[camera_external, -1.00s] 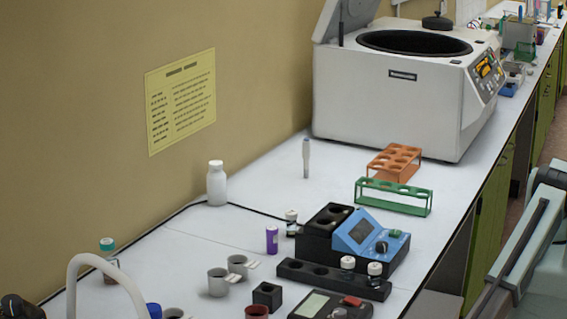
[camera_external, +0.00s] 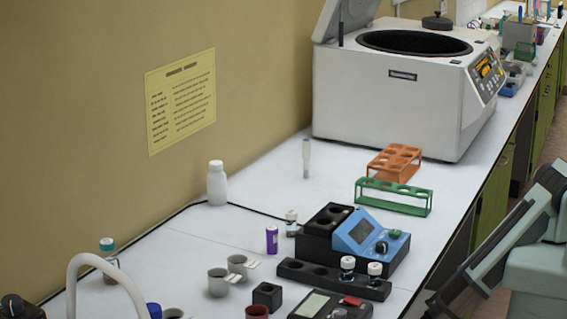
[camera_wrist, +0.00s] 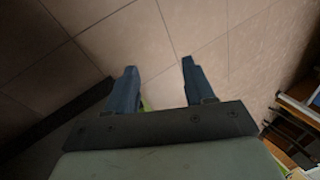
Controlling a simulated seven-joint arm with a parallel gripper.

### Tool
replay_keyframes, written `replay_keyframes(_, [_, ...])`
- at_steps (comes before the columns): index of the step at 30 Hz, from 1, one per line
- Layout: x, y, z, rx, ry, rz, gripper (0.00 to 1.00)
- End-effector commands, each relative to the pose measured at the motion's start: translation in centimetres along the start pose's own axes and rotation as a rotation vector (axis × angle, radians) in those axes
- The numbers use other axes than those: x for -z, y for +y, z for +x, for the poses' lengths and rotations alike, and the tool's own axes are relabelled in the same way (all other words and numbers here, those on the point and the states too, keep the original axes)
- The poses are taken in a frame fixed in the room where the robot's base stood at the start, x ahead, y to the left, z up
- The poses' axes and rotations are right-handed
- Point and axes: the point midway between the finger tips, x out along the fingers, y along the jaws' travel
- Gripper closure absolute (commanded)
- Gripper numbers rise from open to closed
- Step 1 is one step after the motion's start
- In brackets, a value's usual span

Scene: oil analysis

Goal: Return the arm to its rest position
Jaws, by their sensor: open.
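My gripper (camera_wrist: 158,80) shows in the wrist view with its two blue-grey fingers apart and nothing between them. Beyond the fingers is a tiled floor (camera_wrist: 85,40). In the external view my arm (camera_external: 530,235) is at the right edge, beside the bench's front edge. The fingertips cannot be made out in that view.
The white bench (camera_external: 265,180) holds a centrifuge (camera_external: 390,100) with its lid raised, an orange rack (camera_external: 394,162), a green rack (camera_external: 393,197), a blue-fronted device (camera_external: 370,240), a black vial block (camera_external: 330,277), a white bottle (camera_external: 217,185) and several cups. Green cabinets (camera_external: 490,205) line the bench front.

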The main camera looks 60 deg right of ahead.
Motion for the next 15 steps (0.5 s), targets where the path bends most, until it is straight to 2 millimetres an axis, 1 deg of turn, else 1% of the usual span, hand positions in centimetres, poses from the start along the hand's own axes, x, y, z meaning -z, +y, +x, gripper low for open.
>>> replay_keyframes(1, [-1.6, 0.5, -0.5, 0.001, -0.006, 0.062, 0.47])
replay_keyframes(7, [-7.1, 2.3, -2.0, 0.002, -0.042, 0.304, 0.47])
replay_keyframes(15, [-14.5, 3.1, -3.5, 0.009, -0.093, 0.632, 0.47])
